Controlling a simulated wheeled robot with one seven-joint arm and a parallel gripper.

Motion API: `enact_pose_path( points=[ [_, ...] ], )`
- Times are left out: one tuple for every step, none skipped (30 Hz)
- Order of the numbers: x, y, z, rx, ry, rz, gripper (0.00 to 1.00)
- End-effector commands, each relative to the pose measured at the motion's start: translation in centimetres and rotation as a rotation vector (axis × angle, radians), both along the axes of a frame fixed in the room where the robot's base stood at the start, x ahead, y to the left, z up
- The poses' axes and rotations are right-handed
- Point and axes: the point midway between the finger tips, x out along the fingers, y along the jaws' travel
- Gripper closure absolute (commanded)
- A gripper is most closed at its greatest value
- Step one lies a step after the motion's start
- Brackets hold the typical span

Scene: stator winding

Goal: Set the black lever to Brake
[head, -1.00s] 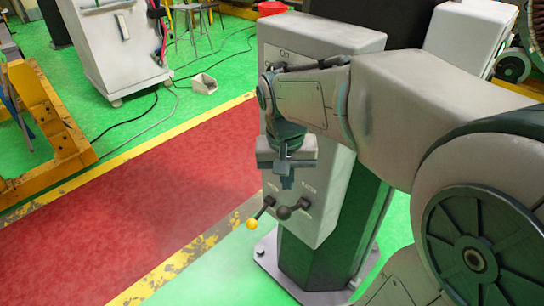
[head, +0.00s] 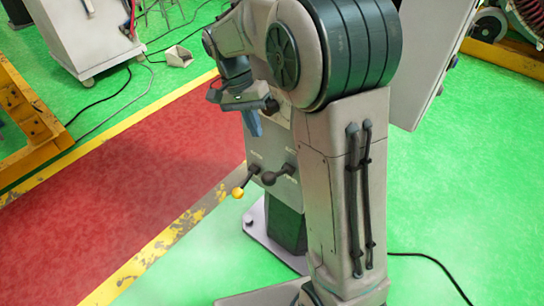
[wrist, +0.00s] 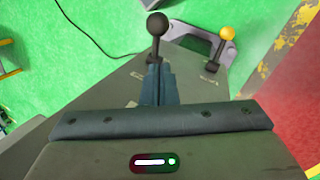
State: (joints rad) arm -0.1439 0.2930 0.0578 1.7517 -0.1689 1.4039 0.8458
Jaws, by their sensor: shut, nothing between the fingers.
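The black lever (head: 269,178) has a round black knob and sits on the lower front of a grey control box, its shaft running up and right from knob to pivot. The yellow-knobbed lever (head: 238,192) is just left of it. My gripper (head: 256,132) is shut and empty, fingers pointing down, above and slightly left of the black lever in the head view. In the wrist view the black knob (wrist: 157,24) shows just past my shut fingertips (wrist: 156,66); I cannot tell if they touch its shaft. The yellow knob (wrist: 227,32) is to the right there. Labels are unreadable.
The box stands on a green pedestal with a pale base plate (head: 262,236). My arm hides much of the box.

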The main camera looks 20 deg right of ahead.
Motion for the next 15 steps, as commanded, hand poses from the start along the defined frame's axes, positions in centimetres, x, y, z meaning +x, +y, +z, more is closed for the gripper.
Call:
enact_pose_path(
  points=[
    [0.0, 0.0, 0.0, 0.000, 0.000, 0.000, 1.00],
    [0.0, 0.0, 0.0, 0.000, 0.000, 0.000, 1.00],
    [0.0, 0.0, 0.0, 0.000, 0.000, 0.000, 1.00],
    [0.0, 0.0, 0.0, 0.000, 0.000, 0.000, 1.00],
    [0.0, -0.1, -0.1, 0.000, 0.000, 0.000, 1.00],
    [-0.1, -0.1, -0.2, 0.001, 0.001, 0.000, 1.00],
    [-0.1, -0.1, -0.4, 0.001, 0.001, 0.000, 1.00],
    [-0.2, -0.2, -0.6, 0.000, 0.001, 0.000, 1.00],
    [-0.3, -0.3, -1.0, 0.000, 0.001, 0.000, 1.00],
    [-0.4, -0.4, -1.4, 0.000, 0.002, -0.001, 1.00],
    [-0.6, -0.4, -1.8, 0.000, 0.004, -0.001, 1.00],
    [-0.8, -0.6, -2.5, 0.000, 0.004, -0.001, 1.00],
    [-0.9, -0.7, -3.0, 0.000, 0.004, -0.001, 1.00],
    [-1.0, -0.8, -3.5, 0.000, 0.004, -0.001, 1.00],
    [-1.3, -1.0, -4.3, -0.001, 0.004, 0.000, 1.00]
  ],
)
